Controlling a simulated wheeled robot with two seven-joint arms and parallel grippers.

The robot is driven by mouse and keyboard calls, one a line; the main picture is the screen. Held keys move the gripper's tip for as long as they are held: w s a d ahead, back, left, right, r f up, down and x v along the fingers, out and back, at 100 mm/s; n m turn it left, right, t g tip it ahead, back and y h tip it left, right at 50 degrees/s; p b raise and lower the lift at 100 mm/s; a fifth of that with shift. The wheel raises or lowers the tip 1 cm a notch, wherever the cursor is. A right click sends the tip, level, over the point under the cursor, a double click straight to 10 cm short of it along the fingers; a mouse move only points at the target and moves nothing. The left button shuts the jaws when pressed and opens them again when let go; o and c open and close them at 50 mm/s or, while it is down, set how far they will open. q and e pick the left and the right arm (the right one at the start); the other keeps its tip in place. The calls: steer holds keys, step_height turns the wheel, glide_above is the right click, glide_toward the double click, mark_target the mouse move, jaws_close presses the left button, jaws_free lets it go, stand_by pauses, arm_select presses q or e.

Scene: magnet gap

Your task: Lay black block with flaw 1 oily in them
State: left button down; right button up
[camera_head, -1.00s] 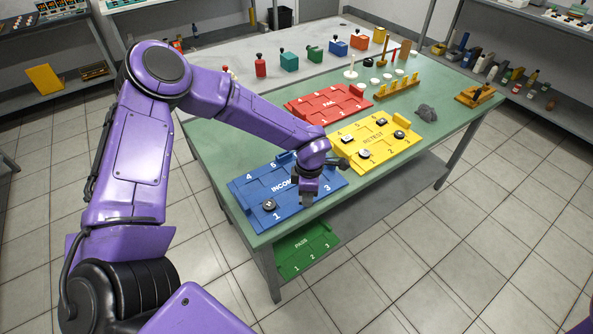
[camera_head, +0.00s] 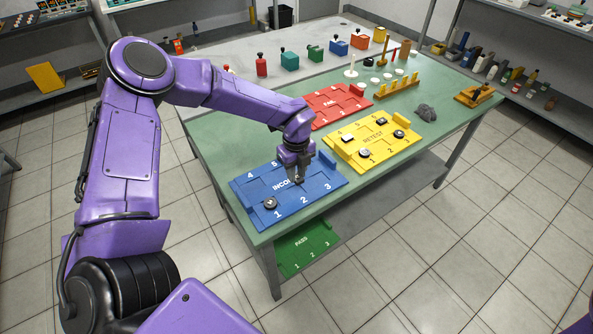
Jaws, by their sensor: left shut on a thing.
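My left gripper (camera_head: 298,181) points down over the middle of the blue tray (camera_head: 325,190), near its number 2 and its lettering. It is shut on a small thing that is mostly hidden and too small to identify. A round dark and silver piece (camera_head: 270,203) sits by number 1 on the blue tray. The yellow RETEST tray (camera_head: 350,160) holds several small pieces, among them a black one (camera_head: 381,122) and a round dark one (camera_head: 399,134). I cannot make out any flaw marks. My right gripper is not in view.
The red FAIL tray (camera_head: 322,100) lies behind the blue tray. The green PASS tray (camera_head: 306,247) is on the lower shelf. A yellow peg rack (camera_head: 397,88), white discs and a grey lump (camera_head: 426,112) stand farther back. The green tabletop (camera_head: 215,150) is bare at left.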

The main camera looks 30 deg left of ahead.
mark_target(296, 191)
arm_select(q)
steer(key=shift+a, duration=0.1)
steer(key=shift+f+b, duration=0.25)
steer(key=shift+b, duration=0.05)
steer(key=shift+f+b, duration=2.15)
steer(key=shift+f, duration=0.45)
steer(key=shift+f, duration=0.15)
steer(key=c, duration=0.8)
jaws_free()
steer(key=c, duration=0.5)
steer(key=shift+c, duration=0.2)
